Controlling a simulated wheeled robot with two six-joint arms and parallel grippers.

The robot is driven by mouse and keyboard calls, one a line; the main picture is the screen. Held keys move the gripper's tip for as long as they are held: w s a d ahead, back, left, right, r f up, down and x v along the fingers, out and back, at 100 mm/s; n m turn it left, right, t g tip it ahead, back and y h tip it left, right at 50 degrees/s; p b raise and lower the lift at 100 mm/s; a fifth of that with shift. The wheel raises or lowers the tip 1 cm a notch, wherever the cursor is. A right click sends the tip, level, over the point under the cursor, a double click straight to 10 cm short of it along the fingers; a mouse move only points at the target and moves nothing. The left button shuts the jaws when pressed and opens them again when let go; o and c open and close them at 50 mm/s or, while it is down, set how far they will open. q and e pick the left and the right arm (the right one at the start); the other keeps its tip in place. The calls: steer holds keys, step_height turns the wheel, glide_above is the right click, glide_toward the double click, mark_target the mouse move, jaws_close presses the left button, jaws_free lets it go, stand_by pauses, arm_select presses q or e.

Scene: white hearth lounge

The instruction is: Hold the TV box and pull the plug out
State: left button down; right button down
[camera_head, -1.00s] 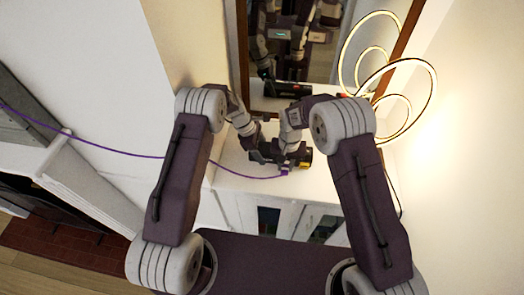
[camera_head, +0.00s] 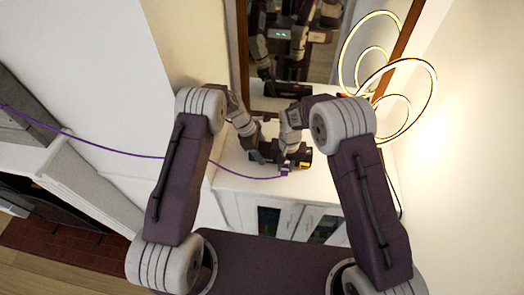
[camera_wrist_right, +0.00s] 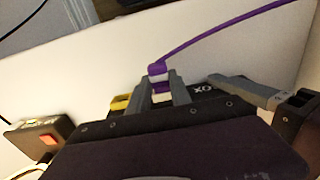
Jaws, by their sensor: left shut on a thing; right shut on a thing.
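The TV box (camera_head: 304,157) is a small black box with a yellow patch, on the white cabinet top in front of the mirror. Its lettering (camera_wrist_right: 204,88) shows upside down in the right wrist view. My left gripper (camera_head: 258,156) is shut on the box from the left; one grey finger of it (camera_wrist_right: 250,92) lies along the box. The purple-and-white plug (camera_wrist_right: 158,70) is on a purple cable (camera_wrist_right: 215,33). My right gripper (camera_wrist_right: 164,92) is shut on the plug, close against the box. Whether the plug sits in its socket is hidden by the fingers.
The purple cable (camera_head: 110,149) runs left past the wall corner. A mirror (camera_head: 292,60) stands behind the box. A ring lamp (camera_head: 432,85) is at right. A black device with a red patch (camera_wrist_right: 45,140) is at lower left in the wrist view.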

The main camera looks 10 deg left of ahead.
steer(key=shift+s, duration=2.2)
arm_select(q)
steer(key=shift+c, duration=1.2)
jaws_free()
steer(key=shift+r, duration=0.1)
steer(key=v, duration=0.7)
steer(key=shift+a+r, duration=0.15)
